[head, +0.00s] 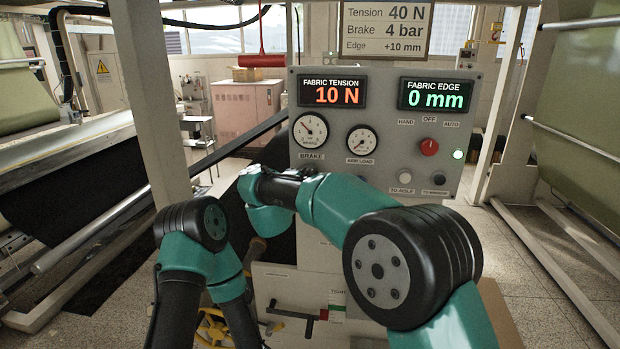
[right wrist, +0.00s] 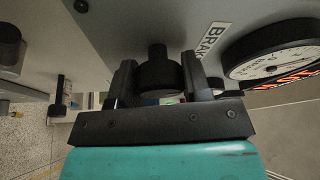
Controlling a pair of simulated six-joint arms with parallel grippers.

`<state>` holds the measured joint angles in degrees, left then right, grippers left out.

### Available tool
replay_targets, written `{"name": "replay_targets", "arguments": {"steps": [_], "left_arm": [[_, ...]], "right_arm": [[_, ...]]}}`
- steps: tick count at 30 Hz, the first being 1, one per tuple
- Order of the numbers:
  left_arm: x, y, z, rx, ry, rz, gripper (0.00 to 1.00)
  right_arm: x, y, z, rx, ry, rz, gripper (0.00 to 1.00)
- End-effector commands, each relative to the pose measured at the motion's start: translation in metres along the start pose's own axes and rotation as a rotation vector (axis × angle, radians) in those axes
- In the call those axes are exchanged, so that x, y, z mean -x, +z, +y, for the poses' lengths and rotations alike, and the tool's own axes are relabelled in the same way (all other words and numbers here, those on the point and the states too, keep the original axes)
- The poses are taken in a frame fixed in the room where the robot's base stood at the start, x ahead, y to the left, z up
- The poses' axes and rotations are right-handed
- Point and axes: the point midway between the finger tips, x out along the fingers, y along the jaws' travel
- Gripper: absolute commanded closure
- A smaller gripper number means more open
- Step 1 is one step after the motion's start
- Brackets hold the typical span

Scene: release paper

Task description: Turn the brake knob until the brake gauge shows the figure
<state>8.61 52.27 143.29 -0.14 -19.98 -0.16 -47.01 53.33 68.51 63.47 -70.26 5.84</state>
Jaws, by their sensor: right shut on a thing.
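The brake gauge (head: 310,130) is a white round dial on the grey panel, above the label BRAKE; its needle seems to point up and left, the exact reading too small to tell. A sign (head: 385,28) above the panel reads Tension 40 N, Brake 4 bar, Edge +10 mm. In the right wrist view, the black brake knob (right wrist: 158,76) sits between the two fingers of my right gripper (right wrist: 163,84), which is shut on it. The gauge rim and BRAKE label (right wrist: 275,60) show beside it. In the head view my arm hides the knob. My left gripper is out of view.
The panel (head: 385,85) also carries a 10 N tension display (head: 332,93), a 0 mm edge display (head: 436,94), an arm-load gauge (head: 362,141), a red selector knob (head: 429,147) and two buttons. A red-tipped lever (head: 297,314) is lower down. Fabric rolls stand at both sides.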

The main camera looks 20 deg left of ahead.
Motion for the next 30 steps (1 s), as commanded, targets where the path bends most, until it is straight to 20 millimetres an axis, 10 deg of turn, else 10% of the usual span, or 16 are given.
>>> {"name": "replay_targets", "arguments": {"steps": [9, 10, 17, 30], "left_arm": [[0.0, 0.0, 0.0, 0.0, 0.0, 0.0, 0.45], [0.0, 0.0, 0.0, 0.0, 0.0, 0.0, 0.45], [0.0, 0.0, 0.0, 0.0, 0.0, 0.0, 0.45], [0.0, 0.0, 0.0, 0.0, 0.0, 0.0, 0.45]], "right_arm": [[0.0001, 0.0005, 0.0004, 0.0, 0.001, -0.002, 0.8], [0.0001, 0.0005, 0.0004, 0.0, 0.0, -0.002, 0.53], [0.0001, 0.0002, 0.0002, 0.001, 0.0, -0.001, 0.31], [0.0, 0.0, 0.0, 0.005, -0.002, 0.0, 0.3]]}}
